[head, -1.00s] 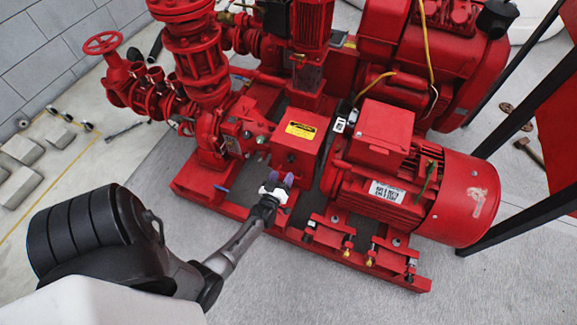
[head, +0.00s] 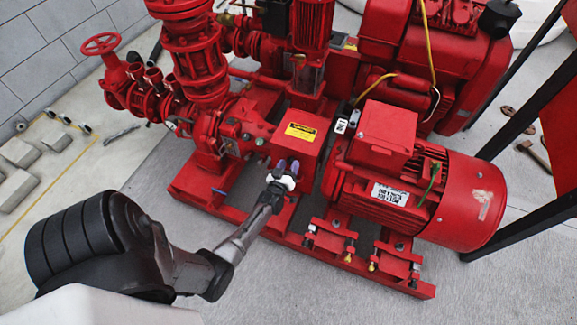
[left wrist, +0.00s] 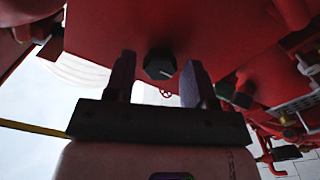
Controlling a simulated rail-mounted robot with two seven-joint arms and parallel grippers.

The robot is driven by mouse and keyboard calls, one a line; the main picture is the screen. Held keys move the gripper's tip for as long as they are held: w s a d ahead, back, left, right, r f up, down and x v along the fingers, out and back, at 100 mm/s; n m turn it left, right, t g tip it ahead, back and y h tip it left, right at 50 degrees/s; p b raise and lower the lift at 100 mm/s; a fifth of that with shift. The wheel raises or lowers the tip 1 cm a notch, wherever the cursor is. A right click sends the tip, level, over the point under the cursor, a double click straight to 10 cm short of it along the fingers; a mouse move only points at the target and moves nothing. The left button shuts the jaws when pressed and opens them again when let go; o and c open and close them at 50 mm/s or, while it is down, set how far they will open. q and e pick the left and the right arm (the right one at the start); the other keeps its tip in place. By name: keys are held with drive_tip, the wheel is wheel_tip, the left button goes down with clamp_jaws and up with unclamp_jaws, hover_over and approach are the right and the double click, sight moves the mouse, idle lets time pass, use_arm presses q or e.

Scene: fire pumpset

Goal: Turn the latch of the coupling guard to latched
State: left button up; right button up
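The coupling guard (head: 294,146) is a red box with a yellow label, between the pump and the motor. My left gripper (head: 287,167) is at its near face, with purple fingertips pointing at it. In the left wrist view, my left gripper (left wrist: 158,82) is open, its two fingers apart. The latch, a dark round knob (left wrist: 160,64) with a light line on it, shows between the fingertips on the red face. I cannot tell whether the fingers touch it. In the head view the latch is hidden by the gripper. My right gripper is not in view.
The red motor (head: 455,198) stands right of the guard and the red pump (head: 222,135) left of it. The red base frame (head: 222,212) runs beneath. A dark post (head: 520,118) stands at the right. The grey floor in front is clear.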

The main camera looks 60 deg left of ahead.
use_arm(q)
drive_tip(key=c, duration=0.7)
drive_tip(key=shift+c, duration=0.2)
drive_tip(key=m+p, duration=0.1)
drive_tip(key=m, duration=0.2)
drive_tip(key=shift+r+p, duration=0.1)
drive_tip(key=shift+p, duration=0.3)
drive_tip(key=m+p, duration=0.1)
drive_tip(key=m, duration=0.2)
drive_tip(key=shift+m, duration=0.3)
drive_tip(key=m, duration=0.5)
drive_tip(key=shift+p, duration=0.35)
drive_tip(key=m, duration=0.5)
drive_tip(key=shift+m, duration=0.7)
